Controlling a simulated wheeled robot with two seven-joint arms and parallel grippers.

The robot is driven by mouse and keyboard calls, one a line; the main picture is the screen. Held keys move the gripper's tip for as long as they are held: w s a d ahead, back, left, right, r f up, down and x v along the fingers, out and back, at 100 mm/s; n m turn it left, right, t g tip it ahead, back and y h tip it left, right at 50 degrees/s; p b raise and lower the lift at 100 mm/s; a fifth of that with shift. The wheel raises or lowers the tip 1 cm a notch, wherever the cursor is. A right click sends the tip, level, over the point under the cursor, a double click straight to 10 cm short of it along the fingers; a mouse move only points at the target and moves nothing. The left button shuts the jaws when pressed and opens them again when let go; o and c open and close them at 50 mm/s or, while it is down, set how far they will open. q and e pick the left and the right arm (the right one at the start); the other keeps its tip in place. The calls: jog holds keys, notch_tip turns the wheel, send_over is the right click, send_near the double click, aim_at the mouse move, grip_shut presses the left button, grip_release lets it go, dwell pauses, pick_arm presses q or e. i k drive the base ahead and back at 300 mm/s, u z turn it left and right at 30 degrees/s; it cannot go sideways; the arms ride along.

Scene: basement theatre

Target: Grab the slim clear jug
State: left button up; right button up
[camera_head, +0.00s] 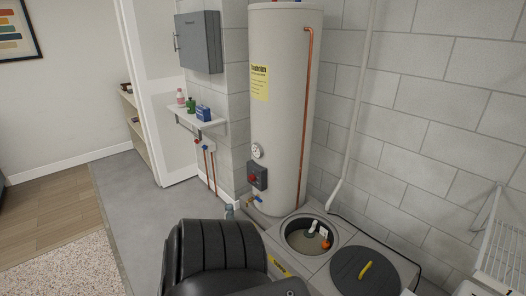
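I cannot make out a slim clear jug with certainty in the head view. A small grey-blue item (229,211) shows just above the large black ridged shape at the bottom, in front of the water heater; it is mostly hidden and too small to identify. Neither of my grippers can be seen.
A tall water heater (282,110) stands by the block wall. Left of it, a wall shelf (196,119) holds a pink bottle (180,97), a green bottle (190,104) and a blue box (203,112). An open sump pit (307,238) and dark lid (364,270) lie right. Grey floor (140,225) is clear.

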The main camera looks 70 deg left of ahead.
aim_at(229, 215)
jog(key=u, duration=3.9)
jog(key=i, duration=2.5)
jog(key=z, duration=3.15)
